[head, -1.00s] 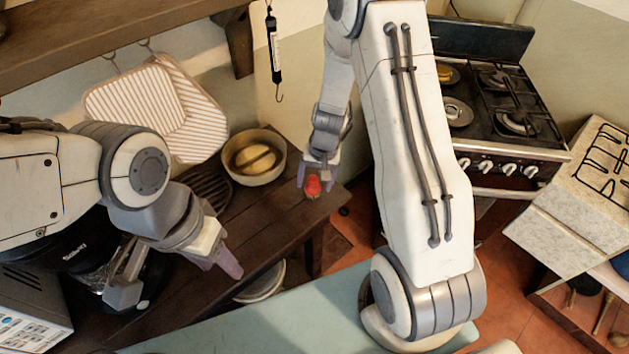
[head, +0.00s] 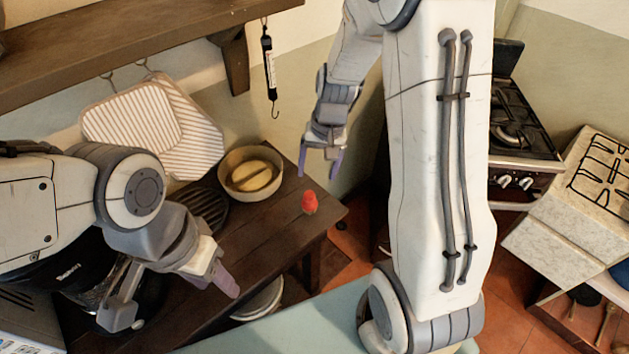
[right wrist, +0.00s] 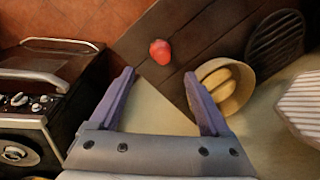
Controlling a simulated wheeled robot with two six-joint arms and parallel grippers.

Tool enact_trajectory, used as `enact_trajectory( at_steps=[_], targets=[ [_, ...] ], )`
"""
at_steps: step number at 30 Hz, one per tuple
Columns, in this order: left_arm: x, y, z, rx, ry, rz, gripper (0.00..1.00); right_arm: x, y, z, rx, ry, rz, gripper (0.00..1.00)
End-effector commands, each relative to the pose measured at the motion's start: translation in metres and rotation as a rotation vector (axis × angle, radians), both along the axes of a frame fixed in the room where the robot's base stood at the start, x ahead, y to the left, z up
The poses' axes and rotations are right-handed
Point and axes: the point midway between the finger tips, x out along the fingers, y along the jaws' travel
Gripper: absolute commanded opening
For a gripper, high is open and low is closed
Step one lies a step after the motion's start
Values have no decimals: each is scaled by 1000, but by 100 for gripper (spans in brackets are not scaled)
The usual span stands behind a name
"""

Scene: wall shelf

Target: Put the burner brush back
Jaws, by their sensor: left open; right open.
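I cannot pick out the burner brush with certainty in either view. A small red object (head: 309,202) stands on the dark wooden table (head: 270,228) near its right end; it also shows in the right wrist view (right wrist: 160,51). My right gripper (head: 320,168) is open and empty, raised above and behind the red object, apart from it; both its fingers show in the right wrist view (right wrist: 160,76). My left gripper (head: 175,298) is open with its fingers wide apart over the table's front left part, and nothing shows between them.
A bowl (head: 232,186) with yellowish food stands on the table beside a dark ridged plate (head: 208,203). Striped pads (head: 135,125) and a hook scale (head: 268,70) hang on the wall. A stove (head: 520,165) is behind my right arm. Wooden-handled tools (head: 606,318) show at the lower right.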

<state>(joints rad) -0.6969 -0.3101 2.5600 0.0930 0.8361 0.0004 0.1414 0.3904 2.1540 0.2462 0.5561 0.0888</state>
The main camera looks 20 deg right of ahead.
Motion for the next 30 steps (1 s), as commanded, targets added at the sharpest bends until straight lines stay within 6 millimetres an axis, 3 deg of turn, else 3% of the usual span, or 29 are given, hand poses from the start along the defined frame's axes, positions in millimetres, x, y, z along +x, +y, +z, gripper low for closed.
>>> enact_trajectory(
  at_steps=[4,7,12,15,18,21,30],
  targets=[
    [0,0,-1,0,0,0,50,-7,16,16,-2,-5,56,81],
    [0,0,-1,0,0,0,50,-29,56,37,-9,-13,207,81],
    [0,0,-1,0,0,0,50,-108,130,75,-30,-27,586,81],
    [0,0,-1,0,0,0,50,-157,151,87,-43,-35,789,81],
    [0,0,-1,0,0,0,50,-194,158,94,-55,-42,942,81],
    [0,0,-1,0,0,0,50,-216,159,96,-63,-46,1035,81],
    [0,0,-1,0,0,0,50,-225,160,97,-66,-46,1072,81]
  ],
)
